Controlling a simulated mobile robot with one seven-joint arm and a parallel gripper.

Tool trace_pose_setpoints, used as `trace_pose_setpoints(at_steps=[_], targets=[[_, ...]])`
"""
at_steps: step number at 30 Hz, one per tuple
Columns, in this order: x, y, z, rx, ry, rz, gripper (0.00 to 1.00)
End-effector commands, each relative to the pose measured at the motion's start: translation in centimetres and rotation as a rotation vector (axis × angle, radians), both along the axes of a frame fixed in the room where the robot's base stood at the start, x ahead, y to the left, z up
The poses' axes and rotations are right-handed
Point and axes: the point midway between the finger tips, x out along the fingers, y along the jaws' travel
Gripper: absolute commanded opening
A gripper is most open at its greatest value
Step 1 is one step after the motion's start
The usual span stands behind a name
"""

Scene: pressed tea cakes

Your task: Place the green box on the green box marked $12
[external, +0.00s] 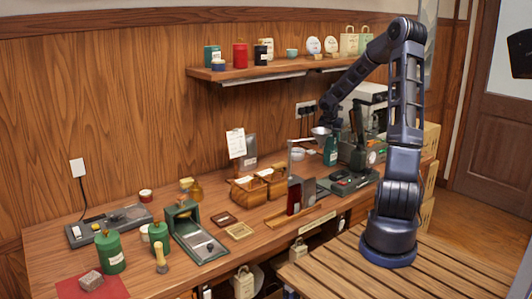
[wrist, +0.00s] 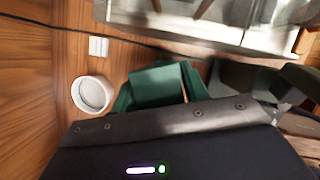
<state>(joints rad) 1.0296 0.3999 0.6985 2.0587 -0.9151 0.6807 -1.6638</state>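A dark green box (external: 331,152) with a pale label stands at the back of the counter, beside the grey machine. In the wrist view a green box-like shape (wrist: 155,86) lies just beyond the dark edge of my gripper's body, with more green at its sides. My gripper (external: 328,118) is above the green box in the external view, pointing down. Its fingertips are not clear in either view, and I cannot tell whether it touches or holds anything. No $12 mark is readable, so I cannot tell which green box carries it.
A white round cup (wrist: 92,94) is left of the green shape. A grey machine (external: 362,152) stands close on the right. Green canisters (external: 110,252) stand at the front left. A lamp-like stand (external: 292,165) is nearby.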

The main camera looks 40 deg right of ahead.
Motion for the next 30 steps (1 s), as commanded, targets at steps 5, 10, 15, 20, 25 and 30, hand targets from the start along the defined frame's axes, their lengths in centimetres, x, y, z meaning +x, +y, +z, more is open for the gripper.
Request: trace_pose_setpoints(at_steps=[5, 10, 15, 20, 25, 30], targets=[[0.0, 0.0, 0.1, 0.000, 0.000, 0.000, 0.61], [0.0, 0.0, 0.1, 0.000, 0.000, 0.000, 0.61], [0.0, 0.1, 0.8, -0.001, -0.002, 0.000, 0.61], [-0.3, 0.8, 2.7, -0.003, -0.003, -0.001, 0.61], [-0.7, 1.8, 5.2, -0.003, -0.003, -0.001, 0.61], [-1.1, 2.8, 7.8, -0.003, -0.003, -0.001, 0.61]])
